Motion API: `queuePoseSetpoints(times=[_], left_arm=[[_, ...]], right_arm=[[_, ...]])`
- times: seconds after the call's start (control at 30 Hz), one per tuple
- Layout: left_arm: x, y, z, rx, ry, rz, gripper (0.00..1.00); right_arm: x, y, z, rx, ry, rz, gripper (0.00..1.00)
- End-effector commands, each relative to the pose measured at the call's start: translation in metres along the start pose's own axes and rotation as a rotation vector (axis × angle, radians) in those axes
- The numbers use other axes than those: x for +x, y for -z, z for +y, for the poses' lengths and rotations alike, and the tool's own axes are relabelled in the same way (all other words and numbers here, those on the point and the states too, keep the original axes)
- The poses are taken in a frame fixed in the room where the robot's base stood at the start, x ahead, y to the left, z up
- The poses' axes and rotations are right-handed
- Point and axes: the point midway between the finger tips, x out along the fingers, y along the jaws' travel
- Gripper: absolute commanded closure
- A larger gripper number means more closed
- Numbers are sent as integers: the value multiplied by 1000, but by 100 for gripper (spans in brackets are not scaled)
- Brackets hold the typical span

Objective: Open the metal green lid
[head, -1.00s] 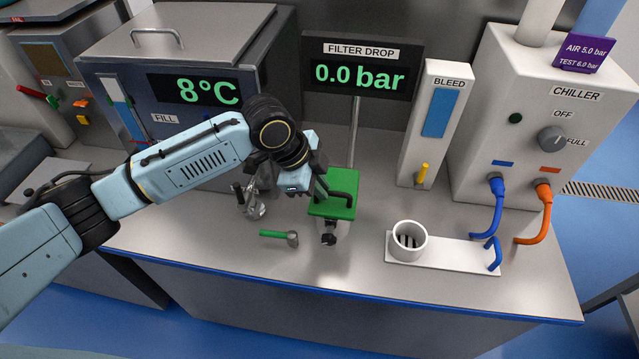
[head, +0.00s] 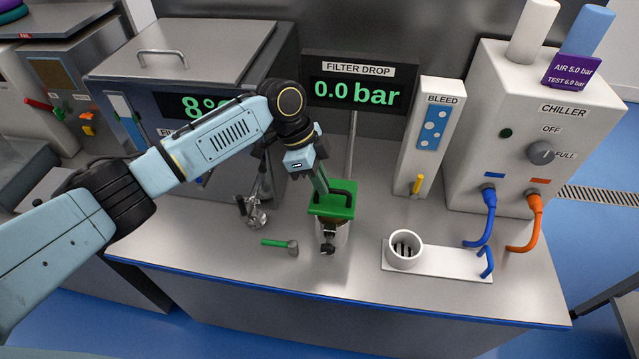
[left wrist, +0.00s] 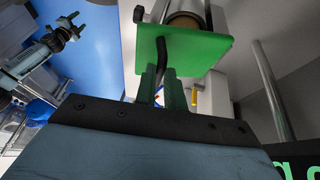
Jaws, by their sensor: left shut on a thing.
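The green lid (head: 345,209) is a flat square plate with a black bar handle (head: 342,190) on top. It is level and sits slightly above the metal canister (head: 342,236), with a brown part showing in the gap. A black clamp (head: 328,247) is on the canister's front. My left gripper (head: 324,190) is shut on the lid's handle from above. In the left wrist view the gripper fingers (left wrist: 162,88) meet at the handle, and the lid (left wrist: 205,48) shows beyond them. My right gripper (left wrist: 70,25) appears small at that view's upper left; its jaws are unclear.
A green-handled tool (head: 280,244) and a metal fitting (head: 254,214) lie left of the canister. A white cup (head: 405,249) stands on a white plate to the right. The bleed column (head: 425,150), chiller (head: 530,130) and filter display (head: 357,88) stand behind. The front counter is clear.

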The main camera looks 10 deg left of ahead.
Motion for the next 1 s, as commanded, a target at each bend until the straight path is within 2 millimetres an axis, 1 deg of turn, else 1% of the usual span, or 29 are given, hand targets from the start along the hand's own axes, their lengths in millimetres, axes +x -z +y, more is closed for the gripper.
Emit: queuePoseSetpoints(times=[0.03,0.13,0.53,0.7,1.0], left_arm=[[-5,4,-4,-12,-25,3,100],[-10,6,-10,-35,-81,5,100],[-22,10,-32,-31,-69,4,100],[-24,10,-36,-32,-68,2,100],[-23,9,-37,-33,-68,-1,100]], right_arm=[[-2,0,0,0,0,0,47],[-1,0,0,0,0,0,47],[5,-1,0,0,0,0,47],[6,-1,0,0,0,-1,47],[6,-1,0,0,0,-1,47]])
